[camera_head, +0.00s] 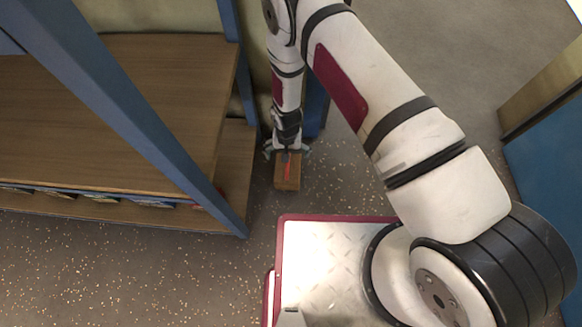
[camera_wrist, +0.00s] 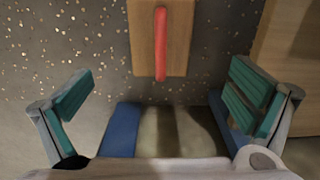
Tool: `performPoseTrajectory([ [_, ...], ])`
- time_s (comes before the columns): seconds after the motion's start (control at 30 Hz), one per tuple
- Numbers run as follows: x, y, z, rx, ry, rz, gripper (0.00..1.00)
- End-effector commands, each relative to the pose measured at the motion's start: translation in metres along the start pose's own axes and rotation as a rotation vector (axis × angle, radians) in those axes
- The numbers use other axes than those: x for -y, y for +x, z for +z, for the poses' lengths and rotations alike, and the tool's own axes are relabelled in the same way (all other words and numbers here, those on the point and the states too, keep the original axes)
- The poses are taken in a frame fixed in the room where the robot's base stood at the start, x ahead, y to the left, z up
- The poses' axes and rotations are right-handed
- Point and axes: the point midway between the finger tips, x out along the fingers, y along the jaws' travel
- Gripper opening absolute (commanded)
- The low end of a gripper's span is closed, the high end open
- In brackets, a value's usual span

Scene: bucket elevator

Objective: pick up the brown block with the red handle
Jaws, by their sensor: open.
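The brown block (camera_head: 288,178) stands on the speckled floor in the head view, just right of the shelf unit. Its red handle (camera_head: 286,165) shows on its top. In the wrist view the block (camera_wrist: 176,50) is at the top centre, cut off by the frame edge, with the red handle (camera_wrist: 161,45) running along its top face. The block lies beyond the fingertips in that picture.
A wooden shelf unit (camera_head: 150,80) with a blue frame post (camera_head: 140,115) stands close on the left. Items sit on its lower shelf. A blue and wooden piece of furniture (camera_head: 548,150) stands at the far right. The speckled floor (camera_head: 130,270) is clear in front of the shelf.

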Motion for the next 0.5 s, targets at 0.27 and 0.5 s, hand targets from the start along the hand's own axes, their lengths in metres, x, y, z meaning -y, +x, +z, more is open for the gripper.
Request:
performPoseTrajectory([
  [0.27, -0.001, 0.05, 0.001, 0.002, 0.0, 0.001, 1.0],
  [0.5, 0.0, 0.081, 0.0, 0.0, 0.0, 0.0, 1.0],
])
